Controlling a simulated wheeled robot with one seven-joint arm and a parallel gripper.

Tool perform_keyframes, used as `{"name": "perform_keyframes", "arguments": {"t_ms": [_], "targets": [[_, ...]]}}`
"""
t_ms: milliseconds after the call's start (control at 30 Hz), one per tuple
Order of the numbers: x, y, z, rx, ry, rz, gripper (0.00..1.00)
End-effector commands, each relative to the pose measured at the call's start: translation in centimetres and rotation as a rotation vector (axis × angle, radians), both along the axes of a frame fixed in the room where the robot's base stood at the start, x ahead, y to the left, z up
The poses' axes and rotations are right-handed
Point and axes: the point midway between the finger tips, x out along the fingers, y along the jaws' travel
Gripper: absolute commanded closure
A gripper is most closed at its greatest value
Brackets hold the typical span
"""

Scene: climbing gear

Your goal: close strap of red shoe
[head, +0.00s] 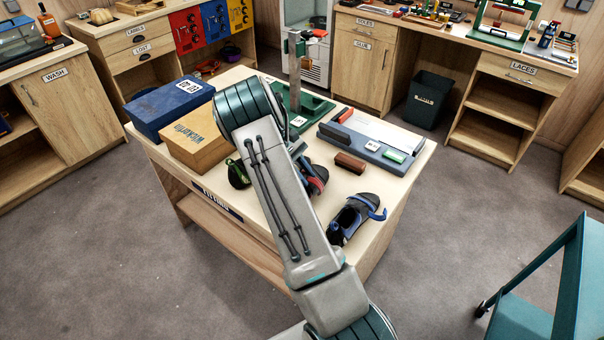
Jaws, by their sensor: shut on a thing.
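A dark shoe with red and blue parts (318,177) shows only in part on the fitting table (401,190), just right of my arm; I take it to be the red shoe. My arm covers its left side, and I cannot see its strap or tell how the strap lies. A black shoe with a blue strap (355,217) lies nearer the right front edge, its strap end sticking out to the right. My gripper is hidden behind my own arm.
A blue box (170,108) and a tan box (192,140) stand at the table's left. A black and green item (237,174) lies left of my arm. A brown block (349,162) and a grey measuring device (375,135) are at right. A teal cart (550,295) stands front right.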

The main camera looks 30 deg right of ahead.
Motion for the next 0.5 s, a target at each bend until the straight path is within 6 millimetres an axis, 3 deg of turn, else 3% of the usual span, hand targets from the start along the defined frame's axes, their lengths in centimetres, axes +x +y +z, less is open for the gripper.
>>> {"name": "perform_keyframes", "arguments": {"t_ms": [233, 267, 333, 500], "targets": [[0.0, 0.03, 0.01, 0.001, 0.0, 0.001, 1.0], [0.0, 0.04, 0.02, 0.001, 0.0, 0.001, 0.72], [0.01, 0.05, 0.03, 0.0, -0.001, 0.002, 0.55], [0.01, 0.07, 0.03, 0.0, -0.001, 0.002, 0.55]]}}
